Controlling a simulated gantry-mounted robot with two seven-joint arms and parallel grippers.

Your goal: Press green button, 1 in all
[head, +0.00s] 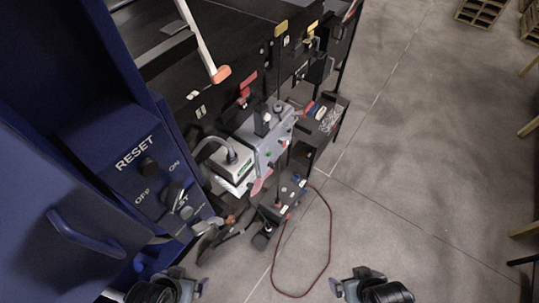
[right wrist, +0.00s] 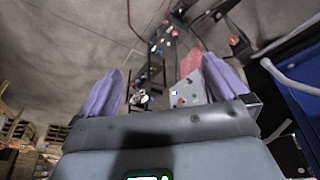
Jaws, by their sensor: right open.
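A grey control box (head: 268,138) with small coloured buttons stands at the centre of the head view. A small green spot, which looks like the green button (head: 268,153), is on its face. In the right wrist view, the grey panel (right wrist: 188,92) shows between the fingers, with small green and red spots. My right gripper (head: 356,281) is open and empty at the bottom, below and right of the box and well apart from it. Its two purple fingers show in the right wrist view (right wrist: 164,88). My left gripper (head: 186,283) is at the bottom left, apart from the box; its jaw opening is unclear.
A blue cabinet (head: 100,120) with RESET and ON/OFF controls fills the left. A black machine (head: 225,50) stands behind the box. A small black stand (head: 283,196) and a red cable (head: 330,235) are in front.

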